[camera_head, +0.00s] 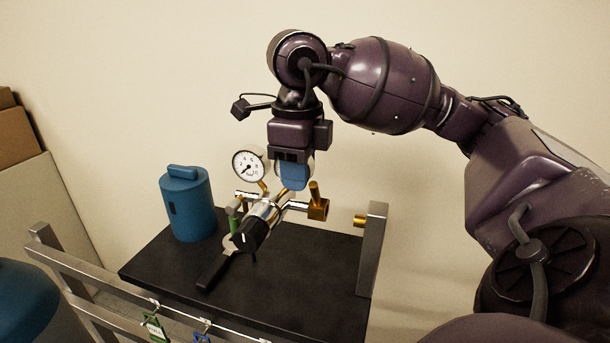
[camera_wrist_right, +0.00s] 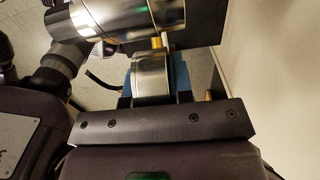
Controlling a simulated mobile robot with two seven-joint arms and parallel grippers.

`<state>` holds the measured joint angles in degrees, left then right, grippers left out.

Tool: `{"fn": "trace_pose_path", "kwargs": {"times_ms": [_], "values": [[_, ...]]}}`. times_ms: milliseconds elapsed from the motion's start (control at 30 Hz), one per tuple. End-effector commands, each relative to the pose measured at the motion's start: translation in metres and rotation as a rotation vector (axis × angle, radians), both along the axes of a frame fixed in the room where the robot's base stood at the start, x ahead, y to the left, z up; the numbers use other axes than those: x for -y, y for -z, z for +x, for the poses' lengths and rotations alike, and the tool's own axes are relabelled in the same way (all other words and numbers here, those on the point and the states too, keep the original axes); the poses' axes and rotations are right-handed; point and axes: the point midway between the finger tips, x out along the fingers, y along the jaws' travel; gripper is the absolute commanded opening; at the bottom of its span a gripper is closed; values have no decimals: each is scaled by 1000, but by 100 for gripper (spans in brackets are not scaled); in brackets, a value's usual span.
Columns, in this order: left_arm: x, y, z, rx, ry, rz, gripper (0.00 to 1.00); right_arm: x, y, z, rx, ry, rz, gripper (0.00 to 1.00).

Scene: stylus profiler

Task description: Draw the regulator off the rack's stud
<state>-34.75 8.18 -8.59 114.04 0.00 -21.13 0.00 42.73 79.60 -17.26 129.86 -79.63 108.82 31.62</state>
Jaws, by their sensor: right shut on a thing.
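The regulator (camera_head: 262,217) has a steel body, a black knob, a white round gauge and brass fittings. My right gripper (camera_head: 293,186) comes down from above and its blue fingers are shut on the regulator's body. The rack's stud (camera_head: 360,220) is a short brass piece pointing left from the grey upright post (camera_head: 373,250). The regulator's brass end fitting (camera_head: 317,208) is left of the stud, with a visible gap between them. In the right wrist view, shiny metal cylinders fill the space at the blue fingers. My left gripper is not in view.
A black bench top (camera_head: 310,270) lies below the regulator. A blue canister (camera_head: 187,203) stands at its left. A dark flat bar (camera_head: 213,272) extends near the knob. A metal rail (camera_head: 115,292) with hanging tags runs along the front.

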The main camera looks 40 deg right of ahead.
Motion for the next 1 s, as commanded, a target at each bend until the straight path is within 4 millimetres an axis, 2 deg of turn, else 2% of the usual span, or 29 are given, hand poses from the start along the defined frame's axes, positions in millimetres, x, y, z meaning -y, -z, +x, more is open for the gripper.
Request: {"fn": "trace_pose_path", "kwargs": {"times_ms": [600, 1000], "values": [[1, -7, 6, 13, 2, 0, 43, -16, -23, 30, 6, 0, 1, 0], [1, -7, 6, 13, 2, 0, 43, -17, -24, 33, 4, 0, 0, 0]]}}
